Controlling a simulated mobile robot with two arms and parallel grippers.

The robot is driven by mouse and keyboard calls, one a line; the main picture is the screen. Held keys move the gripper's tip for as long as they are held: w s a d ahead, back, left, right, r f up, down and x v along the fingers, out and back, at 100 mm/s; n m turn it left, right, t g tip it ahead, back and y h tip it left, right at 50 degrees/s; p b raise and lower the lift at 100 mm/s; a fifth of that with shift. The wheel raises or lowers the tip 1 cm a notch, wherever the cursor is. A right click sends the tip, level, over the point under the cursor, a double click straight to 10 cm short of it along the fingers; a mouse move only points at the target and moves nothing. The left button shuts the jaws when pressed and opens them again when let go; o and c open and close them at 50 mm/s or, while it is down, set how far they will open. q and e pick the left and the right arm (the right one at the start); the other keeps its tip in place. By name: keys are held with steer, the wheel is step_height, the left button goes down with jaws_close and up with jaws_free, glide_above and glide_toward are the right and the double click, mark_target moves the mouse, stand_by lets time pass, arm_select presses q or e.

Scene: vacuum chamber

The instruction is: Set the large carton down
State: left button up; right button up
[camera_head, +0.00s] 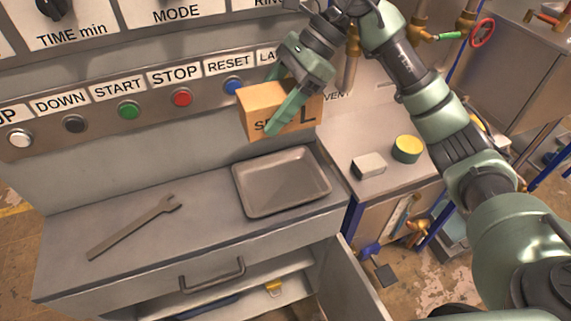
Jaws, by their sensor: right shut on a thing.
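The large carton (263,96) is an orange-brown box with dark lettering, a big "L" showing on its front. My right gripper (283,105) is shut on it, with one green finger across the lettered face. The carton is held in front of the button panel, above and behind the grey tray (248,208), and looks slightly tilted. The far side of the carton and the other finger are partly hidden. My left gripper is not in view.
A wrench (135,227) lies on the bench top (205,232) left of the empty tray. A small whitish block (369,165) and a yellow-topped green tin (406,149) stand on the right-hand surface. Below the bench, a cabinet door (350,285) stands open.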

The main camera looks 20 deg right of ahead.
steer(key=f+p, duration=0.1)
steer(key=f, duration=0.4)
steer(key=f+p, duration=0.1)
steer(key=f, duration=0.9)
steer(key=shift+s+a+p, duration=0.2)
steer(key=shift+s+p, duration=0.05)
steer(key=shift+p, duration=0.15)
step_height(320, 180, down, 3)
steer(key=shift+f+p, duration=0.2)
steer(key=shift+p, duration=0.15)
steer(key=shift+f, duration=0.1)
steer(key=shift+f, duration=0.1)
steer(key=shift+f+b, duration=0.1)
steer(key=shift+b, duration=0.2)
steer(key=o, duration=1.5)
steer(key=shift+d, duration=0.1)
steer(key=shift+c, duration=0.2)
